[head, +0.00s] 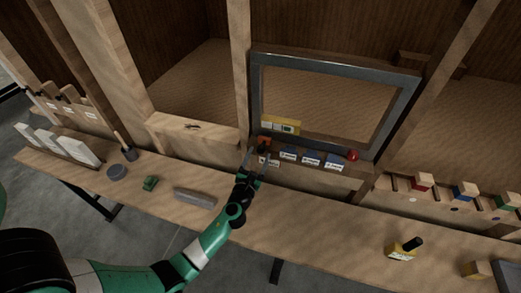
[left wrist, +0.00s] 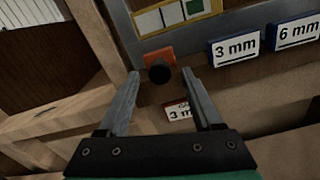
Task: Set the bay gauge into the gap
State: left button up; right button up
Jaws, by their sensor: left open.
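An orange block with a round black knob (left wrist: 162,72) sits at the lower left corner of the grey metal window frame (left wrist: 125,25); the block also shows in the head view (head: 264,141). My left gripper (head: 257,156) is open, its fingers on either side of the knob in the left wrist view (left wrist: 160,76), with no clear contact. A yellow block with a black handle and white label (head: 401,251) lies on the bench at right. I cannot tell which piece is the bay gauge. A white label reading "3 m…" (left wrist: 177,110) is partly hidden by a finger.
Blue-edged labels "3 mm" (left wrist: 235,48) and "6 mm" (left wrist: 297,32) line the frame's lower edge. A yellow strip (head: 281,126) is above them. A red ball (head: 353,155) is at their right. The bench (head: 320,225) holds a grey bar (head: 195,197) and a green piece (head: 150,183).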

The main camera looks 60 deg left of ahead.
pick_arm(q)
jog(key=v, duration=0.8)
jog(key=shift+s+d+p, duration=0.15)
jog(key=shift+s+p, duration=0.05)
jog(key=shift+p, duration=0.15)
